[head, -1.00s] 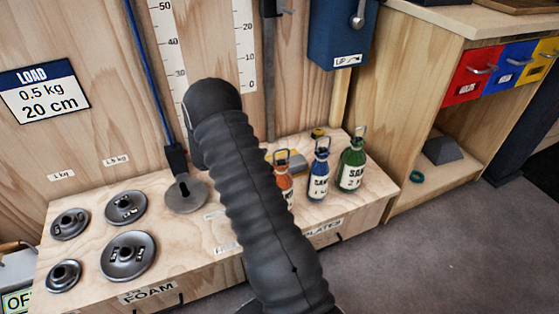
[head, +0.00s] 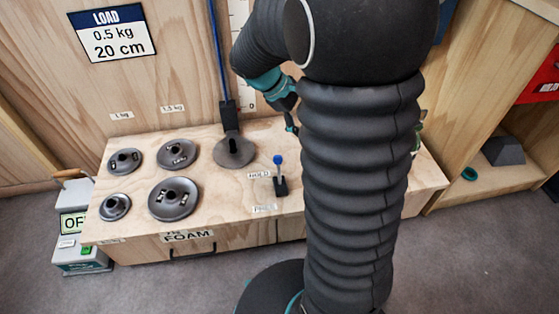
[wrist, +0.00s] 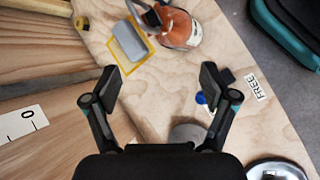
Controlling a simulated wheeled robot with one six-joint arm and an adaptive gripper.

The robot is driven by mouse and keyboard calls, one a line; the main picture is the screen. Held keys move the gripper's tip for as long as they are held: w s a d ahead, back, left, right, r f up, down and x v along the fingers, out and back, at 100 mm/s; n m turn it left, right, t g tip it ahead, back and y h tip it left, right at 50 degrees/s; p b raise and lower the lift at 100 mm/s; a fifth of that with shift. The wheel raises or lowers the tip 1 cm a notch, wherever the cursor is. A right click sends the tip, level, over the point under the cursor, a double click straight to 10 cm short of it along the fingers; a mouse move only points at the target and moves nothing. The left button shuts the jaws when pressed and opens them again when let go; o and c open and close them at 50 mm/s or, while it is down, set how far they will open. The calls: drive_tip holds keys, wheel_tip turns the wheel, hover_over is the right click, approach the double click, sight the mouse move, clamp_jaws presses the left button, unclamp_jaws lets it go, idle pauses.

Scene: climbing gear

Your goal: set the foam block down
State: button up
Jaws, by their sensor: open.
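A small grey block (wrist: 129,41), which looks like the foam block, lies on the wooden bench top (wrist: 150,95) at a yellow outline (wrist: 146,55) in the wrist view. My gripper (wrist: 160,80) is open in the wrist view, its two fingers apart with nothing between them. The block is beyond the fingertips, toward the upper left, and apart from them. In the head view my gripper (head: 289,122) shows only partly beside my arm, above the bench. The block is hidden behind my arm there.
A lever with a blue knob (head: 278,160) stands on the bench, near a round plate (head: 235,151) on a blue strap. Several metal discs (head: 174,198) lie at left. A dark wedge (head: 503,150) sits on the right shelf.

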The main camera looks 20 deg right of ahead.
drive_tip(key=s+a+r+m+t+y, duration=0.3)
drive_tip(key=s+a+r, duration=0.1)
drive_tip(key=s+a, duration=0.3)
drive_tip(key=s+a+r+m+t+y, duration=0.4)
drive_tip(key=s+a, duration=0.4)
drive_tip(key=s, duration=0.2)
drive_tip(key=shift+s+r, duration=0.15)
drive_tip(key=shift+s, duration=0.25)
drive_tip(key=shift+a, duration=0.1)
